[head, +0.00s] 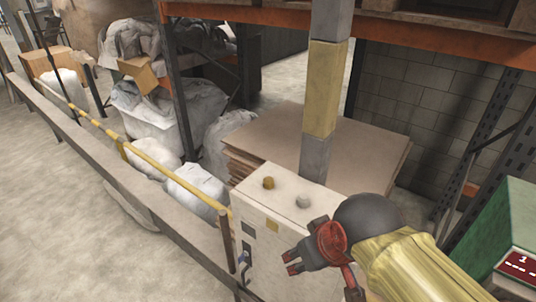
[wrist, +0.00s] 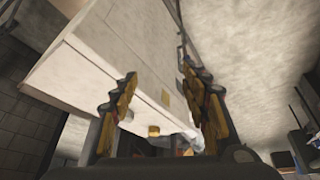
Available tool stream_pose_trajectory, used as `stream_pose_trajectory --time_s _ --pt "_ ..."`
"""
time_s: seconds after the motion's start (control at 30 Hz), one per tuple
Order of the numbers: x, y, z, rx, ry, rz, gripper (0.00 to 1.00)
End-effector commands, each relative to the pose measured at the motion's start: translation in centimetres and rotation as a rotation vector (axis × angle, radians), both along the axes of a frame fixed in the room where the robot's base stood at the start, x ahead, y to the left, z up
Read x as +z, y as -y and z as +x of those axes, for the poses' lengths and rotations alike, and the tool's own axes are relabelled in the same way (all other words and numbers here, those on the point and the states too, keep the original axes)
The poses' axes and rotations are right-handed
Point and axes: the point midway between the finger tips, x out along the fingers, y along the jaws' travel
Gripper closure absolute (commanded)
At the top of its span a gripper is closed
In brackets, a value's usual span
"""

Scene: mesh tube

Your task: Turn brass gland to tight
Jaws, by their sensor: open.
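The brass gland (head: 268,183) is a short round brass fitting standing upright on top of a pale cabinet (head: 240,200). A grey gland (head: 303,201) stands to its right on the same top. My gripper (head: 287,262) is open and empty, in front of the cabinet's right part in the head view, below and apart from both glands. In the wrist view the two fingers (wrist: 158,72) are spread, with the cabinet face beyond them. A small brass piece (wrist: 153,130), which looks like the brass gland, shows between the fingers at the cabinet's edge.
A grey and yellow post (head: 322,90) rises behind the cabinet, near stacked brown sheets (head: 375,150). A yellow rail (head: 155,163) and low beam (head: 120,190) run along the left. A green box (head: 510,220) stands at the right. The floor at left is clear.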

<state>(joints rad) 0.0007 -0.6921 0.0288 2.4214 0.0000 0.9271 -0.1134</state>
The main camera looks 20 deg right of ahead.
Motion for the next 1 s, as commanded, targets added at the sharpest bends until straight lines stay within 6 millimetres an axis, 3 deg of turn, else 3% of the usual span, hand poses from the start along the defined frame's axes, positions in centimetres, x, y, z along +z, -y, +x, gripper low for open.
stream_pose_trajectory --time_s 0.03,0.23,0.33,0.4,0.57,0.8,1.0 --pt "2.7 0.0 0.5 0.018 -0.008 -0.009 0.54" --pt "8.9 0.0 3.3 0.157 -0.057 -0.072 0.54" --pt "11.8 0.1 6.5 0.305 -0.108 -0.131 0.54" --pt "12.6 0.1 8.9 0.425 -0.146 -0.172 0.54" --pt "12.4 0.2 14.8 0.711 -0.230 -0.249 0.54" --pt "9.2 0.4 23.3 1.157 -0.331 -0.318 0.54" --pt "6.7 0.5 27.2 1.396 -0.364 -0.335 0.54"
